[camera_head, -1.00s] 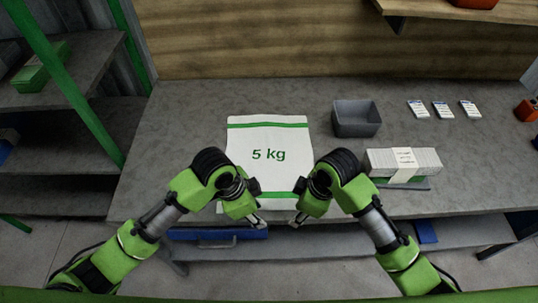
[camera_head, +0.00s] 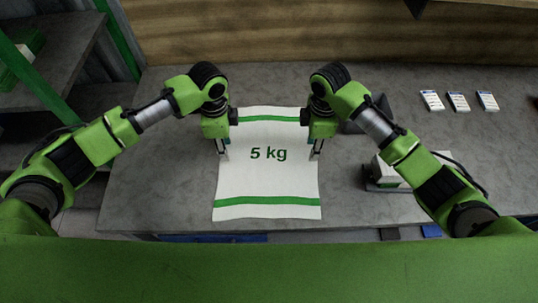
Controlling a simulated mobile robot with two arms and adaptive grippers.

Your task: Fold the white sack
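The white sack (camera_head: 267,178) lies flat on the grey table, with green "5 kg" print in its middle and a green band near each end. My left gripper (camera_head: 223,155) points down at the sack's left edge, about halfway along it. My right gripper (camera_head: 315,155) points down at the right edge, level with the left one. The fingers are small here, and I cannot tell whether either gripper is open or shut, or whether it touches the sack. The arms hide parts of the sack's upper corners.
A grey bin (camera_head: 381,106) and a white stack (camera_head: 388,172) are partly hidden behind my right arm. Several small white labelled packs (camera_head: 458,102) lie at the back right. The grey table (camera_head: 160,170) is clear left of the sack.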

